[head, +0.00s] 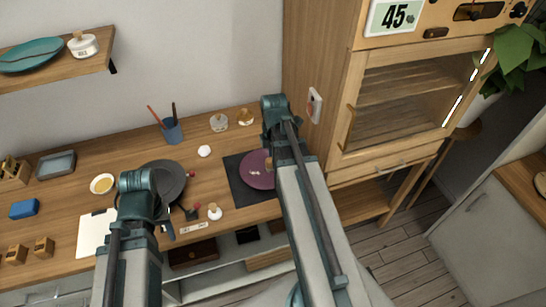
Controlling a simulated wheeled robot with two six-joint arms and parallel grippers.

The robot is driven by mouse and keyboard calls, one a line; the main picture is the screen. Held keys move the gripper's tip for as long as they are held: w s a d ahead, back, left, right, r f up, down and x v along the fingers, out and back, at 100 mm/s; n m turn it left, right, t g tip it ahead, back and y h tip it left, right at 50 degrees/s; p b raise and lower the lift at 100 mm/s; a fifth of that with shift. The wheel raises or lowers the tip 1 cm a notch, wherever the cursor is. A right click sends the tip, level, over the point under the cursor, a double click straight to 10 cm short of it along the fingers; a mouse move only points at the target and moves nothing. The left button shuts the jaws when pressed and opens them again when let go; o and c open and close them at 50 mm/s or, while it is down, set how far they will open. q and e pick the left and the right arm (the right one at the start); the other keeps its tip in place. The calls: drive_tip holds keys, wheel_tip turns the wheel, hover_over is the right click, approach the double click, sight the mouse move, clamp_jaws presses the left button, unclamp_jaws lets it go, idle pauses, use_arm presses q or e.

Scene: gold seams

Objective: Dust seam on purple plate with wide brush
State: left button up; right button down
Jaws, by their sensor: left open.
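The purple plate (255,172) lies on a dark mat (241,194) at the right part of the wooden bench. Small pale marks show on it, and my right arm covers its right side. A blue cup (173,132) at the back holds two upright handles, one reddish and one dark. I cannot tell which, if either, is the wide brush. My left gripper (191,213) is small and partly hidden by its arm. It is open, near the bench's front edge, left of the mat and apart from the plate. My right gripper is not visible.
A dark round plate (171,178) lies left of the mat. A small yellow bowl (102,184), white paper (92,232), blue block (24,209) and grey tray (56,164) are further left. Small jars (219,122) stand at the back. A wooden cabinet (335,90) bounds the right.

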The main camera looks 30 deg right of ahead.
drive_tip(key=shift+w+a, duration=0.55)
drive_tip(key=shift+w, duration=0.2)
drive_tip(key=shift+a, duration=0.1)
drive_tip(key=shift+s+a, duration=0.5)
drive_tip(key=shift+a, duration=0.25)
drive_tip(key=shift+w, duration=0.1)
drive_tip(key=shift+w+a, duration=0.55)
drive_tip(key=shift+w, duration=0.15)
